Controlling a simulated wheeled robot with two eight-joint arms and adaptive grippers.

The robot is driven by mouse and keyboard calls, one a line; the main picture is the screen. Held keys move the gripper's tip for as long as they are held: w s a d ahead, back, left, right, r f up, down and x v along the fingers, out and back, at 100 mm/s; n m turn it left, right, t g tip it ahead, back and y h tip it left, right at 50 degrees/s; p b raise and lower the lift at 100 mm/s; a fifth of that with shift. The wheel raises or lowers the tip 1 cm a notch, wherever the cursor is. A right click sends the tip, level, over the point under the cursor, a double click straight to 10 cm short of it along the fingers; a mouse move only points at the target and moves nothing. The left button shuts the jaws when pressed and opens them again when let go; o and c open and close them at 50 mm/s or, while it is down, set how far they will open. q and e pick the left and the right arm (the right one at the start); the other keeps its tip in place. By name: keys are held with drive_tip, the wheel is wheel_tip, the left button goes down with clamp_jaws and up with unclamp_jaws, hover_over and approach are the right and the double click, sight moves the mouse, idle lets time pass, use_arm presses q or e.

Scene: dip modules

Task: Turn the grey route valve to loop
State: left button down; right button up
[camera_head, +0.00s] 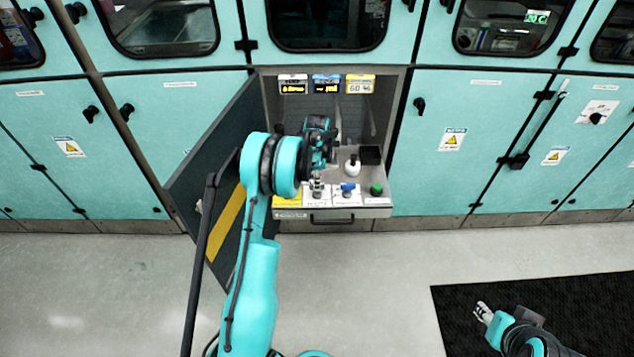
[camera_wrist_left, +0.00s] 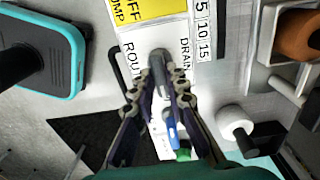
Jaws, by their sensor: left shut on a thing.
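The grey route valve (camera_wrist_left: 160,60) sits on a white label plate on the cabinet's pull-out shelf. The words ROUTE and DRAIN show beside it in the left wrist view; no loop mark is readable. My left gripper (camera_wrist_left: 164,78) is shut on the valve's grey handle, one finger on each side. In the head view, the left gripper (camera_head: 317,183) reaches down to the shelf front, and the valve is mostly hidden by it. My right gripper (camera_head: 483,312) is far off at the lower right, over a black mat; its fingers are too small to judge.
A blue valve (camera_head: 347,188) and a green knob (camera_head: 376,189) stand to the right on the shelf front (camera_head: 340,213). The open dark door (camera_head: 215,170) stands left of my arm.

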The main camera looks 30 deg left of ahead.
use_arm(q)
drive_tip(key=shift+m, duration=0.3)
drive_tip(key=c, duration=1.5)
unclamp_jaws()
drive_tip(key=shift+c, duration=0.2)
drive_tip(key=shift+r, duration=0.1)
wheel_tip(320, 180, up, 12)
drive_tip(key=shift+d, duration=0.1)
